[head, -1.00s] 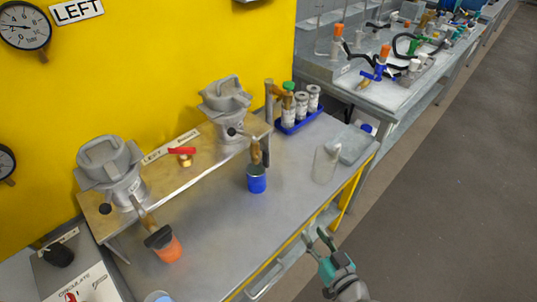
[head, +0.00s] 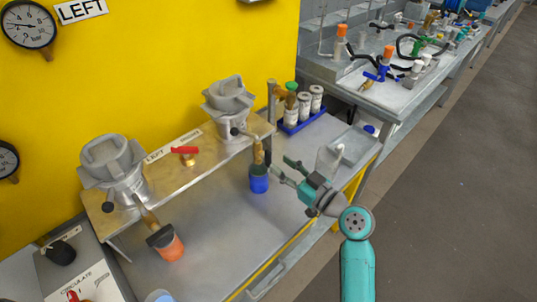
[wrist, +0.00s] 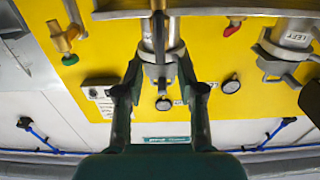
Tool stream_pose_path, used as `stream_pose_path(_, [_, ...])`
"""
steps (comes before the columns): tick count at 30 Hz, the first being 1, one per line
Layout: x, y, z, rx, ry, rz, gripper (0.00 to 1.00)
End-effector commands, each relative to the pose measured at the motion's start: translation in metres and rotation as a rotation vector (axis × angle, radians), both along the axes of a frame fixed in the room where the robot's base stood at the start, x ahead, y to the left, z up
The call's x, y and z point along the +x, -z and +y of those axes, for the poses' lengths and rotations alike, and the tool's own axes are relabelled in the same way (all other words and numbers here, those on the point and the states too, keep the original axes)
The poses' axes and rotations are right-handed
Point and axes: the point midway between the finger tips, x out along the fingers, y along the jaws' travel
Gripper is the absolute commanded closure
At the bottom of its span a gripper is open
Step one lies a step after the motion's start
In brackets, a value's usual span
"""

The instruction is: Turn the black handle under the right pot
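The right pot (head: 228,98) is a grey metal pot on the raised shelf against the yellow wall. Its black handle (head: 234,131) shows as a small round knob low on its front. My gripper (head: 283,167) is open and empty, to the right of and below the knob in the head view, apart from it. In the wrist view, the open fingers of my gripper (wrist: 160,82) frame a grey metal cylinder with a dark upright bar in front. I cannot tell whether that bar is the handle.
The left pot (head: 112,165) has its own black knob (head: 108,207). A red-handled valve (head: 186,152) sits between the pots. A blue rack (head: 302,122) of jars stands behind. The middle bench surface is clear.

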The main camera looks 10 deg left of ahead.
Motion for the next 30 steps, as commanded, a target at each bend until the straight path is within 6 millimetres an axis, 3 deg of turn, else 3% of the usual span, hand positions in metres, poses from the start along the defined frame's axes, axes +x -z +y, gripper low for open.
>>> stream_pose_path(10, [0.031,0.000,0.041,0.000,-0.002,0.000,0.61])
stream_pose_path(23, [0.037,0.000,0.048,0.000,0.001,0.000,0.61])
stream_pose_path(28, [0.037,0.000,0.048,0.000,0.001,0.000,0.99])
stream_pose_path(30, [0.037,0.000,0.048,0.000,0.001,0.000,1.00])
